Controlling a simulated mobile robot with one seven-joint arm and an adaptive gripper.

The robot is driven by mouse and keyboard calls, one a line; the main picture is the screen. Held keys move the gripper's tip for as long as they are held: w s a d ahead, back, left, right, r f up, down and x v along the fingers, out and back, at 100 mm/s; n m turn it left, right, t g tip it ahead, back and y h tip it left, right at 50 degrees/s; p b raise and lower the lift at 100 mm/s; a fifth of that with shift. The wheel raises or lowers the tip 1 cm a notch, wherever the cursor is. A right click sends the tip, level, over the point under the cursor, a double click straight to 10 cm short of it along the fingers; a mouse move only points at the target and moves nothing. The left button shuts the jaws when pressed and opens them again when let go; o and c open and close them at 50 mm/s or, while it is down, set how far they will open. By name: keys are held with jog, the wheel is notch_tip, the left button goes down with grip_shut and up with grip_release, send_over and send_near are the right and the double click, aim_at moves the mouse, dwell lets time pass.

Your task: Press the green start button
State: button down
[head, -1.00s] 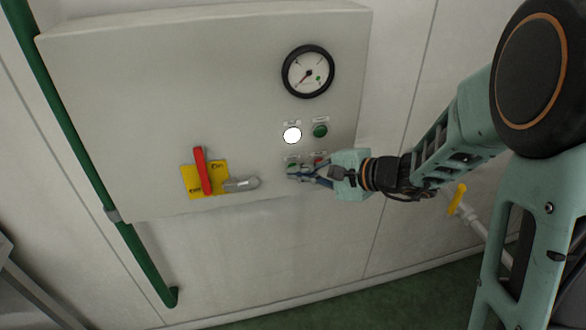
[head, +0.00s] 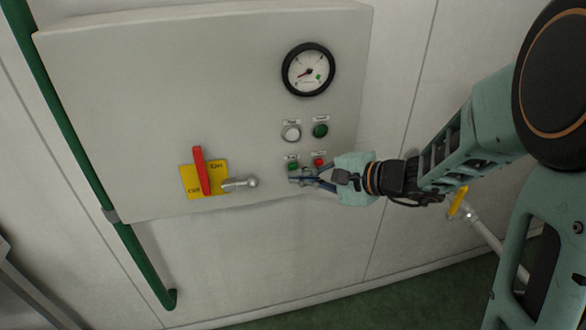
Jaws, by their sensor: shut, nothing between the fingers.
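The grey control cabinet (head: 180,80) hangs on the wall. On its lower right, a small green button (head: 293,167) sits left of a red button (head: 319,162). Above them are a pale round lamp or button (head: 291,132), now dull, and a dark green round one (head: 320,130). The small labels are not legible, so the start label cannot be read. My gripper (head: 297,180) is shut and empty. Its fingertips are just below the lower green button, which shows clear of them; their distance from the panel cannot be told.
A red lever (head: 202,171) on a yellow plate and a grey handle (head: 240,184) are left of my gripper. A round gauge (head: 308,70) is above. A green pipe (head: 72,150) runs down the left; a yellow valve handle (head: 458,201) is at the right.

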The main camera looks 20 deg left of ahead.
jog(key=shift+s+d+b, duration=0.3)
jog(key=shift+s+d, duration=0.15)
jog(key=shift+s, duration=0.25)
jog(key=shift+s+d+b, duration=0.3)
jog(key=shift+s+d, duration=0.1)
jog(key=shift+s, duration=0.35)
jog(key=shift+s+d+b, duration=0.3)
jog(key=shift+s+d, duration=0.15)
jog(key=shift+s, duration=0.25)
